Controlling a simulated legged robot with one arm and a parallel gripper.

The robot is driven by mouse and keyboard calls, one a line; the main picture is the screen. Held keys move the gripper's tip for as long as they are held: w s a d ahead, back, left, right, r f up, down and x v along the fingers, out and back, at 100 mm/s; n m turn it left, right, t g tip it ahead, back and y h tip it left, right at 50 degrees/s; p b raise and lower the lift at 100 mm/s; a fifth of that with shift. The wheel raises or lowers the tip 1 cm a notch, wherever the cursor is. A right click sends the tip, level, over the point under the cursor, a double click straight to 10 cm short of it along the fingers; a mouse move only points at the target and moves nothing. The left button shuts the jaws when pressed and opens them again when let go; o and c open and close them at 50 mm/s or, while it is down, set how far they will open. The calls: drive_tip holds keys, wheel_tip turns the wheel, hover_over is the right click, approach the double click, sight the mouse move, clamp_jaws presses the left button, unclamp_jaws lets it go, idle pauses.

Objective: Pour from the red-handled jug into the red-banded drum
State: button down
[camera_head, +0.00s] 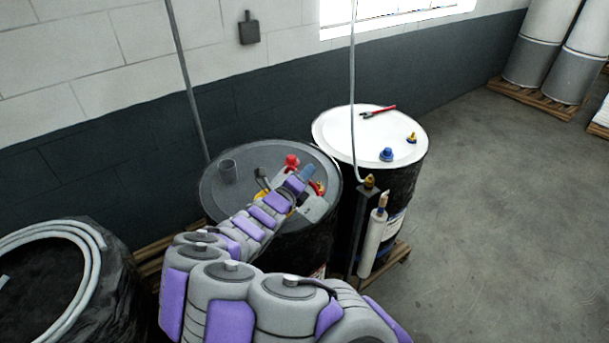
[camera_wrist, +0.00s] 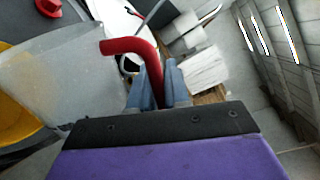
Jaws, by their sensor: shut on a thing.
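My gripper (camera_wrist: 160,85) is shut on the red handle (camera_wrist: 135,46) of a translucent grey jug (camera_wrist: 65,85). In the head view the jug (camera_head: 311,208) is above the right part of a dark drum's grey lid (camera_head: 225,195), partly hidden by my arm. I cannot tell how far the jug is tilted or what is in it. A red fitting (camera_head: 292,160) is at the back of this lid. A yellow piece (camera_wrist: 14,115) is beside the jug in the wrist view. No red band shows clearly on either drum.
A white-topped drum (camera_head: 345,135) at the right carries a red-handled tool (camera_head: 378,110) and a blue cap (camera_head: 387,154). A thin upright pipe (camera_head: 353,90) stands between the drums. Coiled hose (camera_head: 85,290) lies at the left. Floor at right is clear.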

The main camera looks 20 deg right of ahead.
drive_tip(key=shift+s+d+m+b, duration=0.35)
drive_tip(key=shift+m+b, duration=0.25)
drive_tip(key=shift+b, duration=0.5)
drive_tip(key=shift+s+d+r+m+b, duration=0.15)
drive_tip(key=shift+r+m+b, duration=0.15)
drive_tip(key=shift+b, duration=0.35)
drive_tip(key=shift+s+d+f+m+b, duration=0.15)
drive_tip(key=shift+m+b, duration=0.35)
drive_tip(key=shift+b, duration=0.9)
drive_tip(key=shift+s+d+m+b, duration=0.1)
drive_tip(key=shift+s+m+b, duration=0.1)
drive_tip(key=shift+m+b, duration=0.45)
drive_tip(key=shift+r+b, duration=0.2)
drive_tip(key=shift+b, duration=0.35)
